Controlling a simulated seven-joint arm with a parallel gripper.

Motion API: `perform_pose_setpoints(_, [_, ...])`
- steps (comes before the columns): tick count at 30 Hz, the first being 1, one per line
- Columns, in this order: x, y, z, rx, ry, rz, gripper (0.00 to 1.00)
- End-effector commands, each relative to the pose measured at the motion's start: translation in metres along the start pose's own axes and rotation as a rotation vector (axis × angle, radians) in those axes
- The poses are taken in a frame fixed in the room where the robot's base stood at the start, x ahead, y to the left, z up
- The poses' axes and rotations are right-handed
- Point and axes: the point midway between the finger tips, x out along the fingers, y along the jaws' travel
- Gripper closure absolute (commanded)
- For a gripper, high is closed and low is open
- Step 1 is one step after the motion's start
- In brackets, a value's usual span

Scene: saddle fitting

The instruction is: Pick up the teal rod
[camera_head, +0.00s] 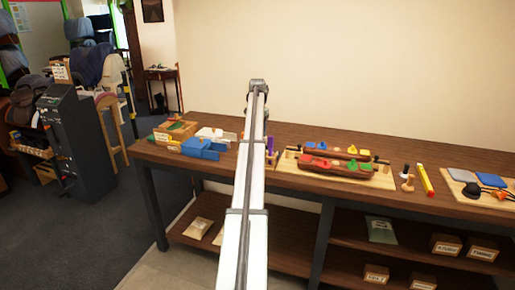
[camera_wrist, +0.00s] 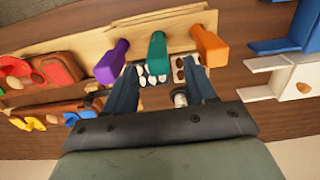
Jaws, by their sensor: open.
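The teal rod (camera_wrist: 156,52) stands in a light wooden rack (camera_wrist: 130,29) in the wrist view, between a purple rod (camera_wrist: 109,63) on its left and an orange rod (camera_wrist: 210,46) on its right. My gripper (camera_wrist: 160,72) is open, with one dark finger on each side of the teal rod's near end. Nothing is held. I cannot tell whether the fingers touch the rod. In the head view my white arm hides the gripper and the teal rod; part of the purple rod (camera_head: 270,146) shows beside it.
Blue bins (camera_head: 204,149) stand left of my arm on the wooden workbench (camera_head: 432,205). A board with red and colored pieces (camera_head: 330,166) lies to the right, then a yellow marker (camera_head: 424,179). In the wrist view, a tray with white and brown pieces (camera_wrist: 150,79) lies below the rods.

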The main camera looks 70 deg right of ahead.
Motion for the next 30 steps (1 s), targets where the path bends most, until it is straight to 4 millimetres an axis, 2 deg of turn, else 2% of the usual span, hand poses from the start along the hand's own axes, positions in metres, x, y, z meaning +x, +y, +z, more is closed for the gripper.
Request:
perform_pose_setpoints(12, [0.046,0.002,0.005,0.0,-0.001,0.0,0.45])
perform_pose_setpoints(21, [0.05,0.002,0.005,0.0,0.0,0.0,0.46])
perform_pose_setpoints(30, [0.05,0.002,0.005,0.0,0.0,0.0,0.74])
